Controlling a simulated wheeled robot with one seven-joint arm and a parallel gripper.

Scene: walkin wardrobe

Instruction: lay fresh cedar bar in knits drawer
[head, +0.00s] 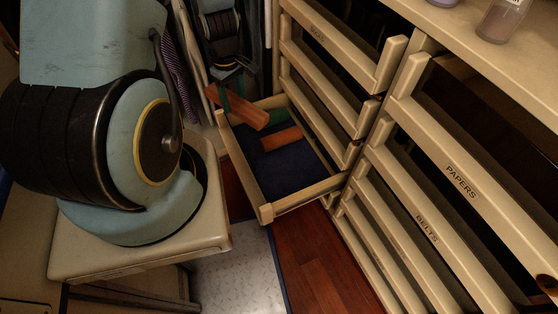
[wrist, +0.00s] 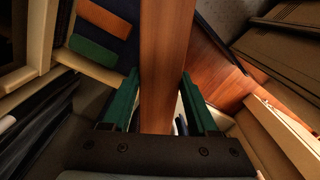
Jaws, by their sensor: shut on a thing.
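A reddish-brown wooden bar (head: 245,110) is in my gripper (head: 226,92), above the far left side of an open drawer (head: 305,194). In the wrist view the bar (wrist: 166,50) runs lengthwise between the green fingers of my gripper (wrist: 158,108), which is shut on it. The drawer has a dark blue lining. Inside it lie an orange-brown bar (head: 282,138) and a green block (head: 279,116); both also show at upper left in the wrist view, the orange one (wrist: 93,50) beside the green one (wrist: 104,18). The open drawer's label is not visible.
Drawers marked PAPERS (head: 460,181) and BELTS (head: 427,229) stand to the right. A jar (head: 502,20) sits on the counter above. Hanging clothes (head: 176,75) are behind my arm at the left. Bare wooden floor (head: 312,250) lies in front of the open drawer.

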